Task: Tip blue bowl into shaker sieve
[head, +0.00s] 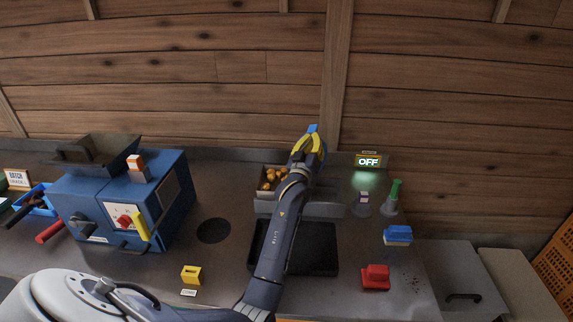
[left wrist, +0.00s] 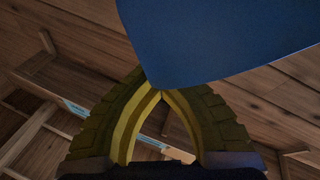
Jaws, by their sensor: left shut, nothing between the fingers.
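My left gripper (head: 312,139) has yellow fingers, raised over the back middle of the bench, and they are shut. In the left wrist view its fingertips (left wrist: 158,92) come together. A blue thing (head: 313,128), likely the blue bowl, shows at the fingertips. In the left wrist view the blue thing (left wrist: 225,40) is large, cut off by the top edge, and overlaps the tips. I cannot tell whether they touch. A grey-rimmed tray (head: 265,196) with brown chestnuts, possibly the shaker sieve, lies behind my left arm, partly hidden. My right gripper is not in view.
A blue machine (head: 101,207) with a dark hopper stands at left. A dark tray (head: 322,262) lies under my arm. A yellow block (head: 192,274), red block (head: 376,277), blue block (head: 398,235) and green-topped bottle (head: 393,197) stand around. An OFF sign (head: 369,162) glows at the back.

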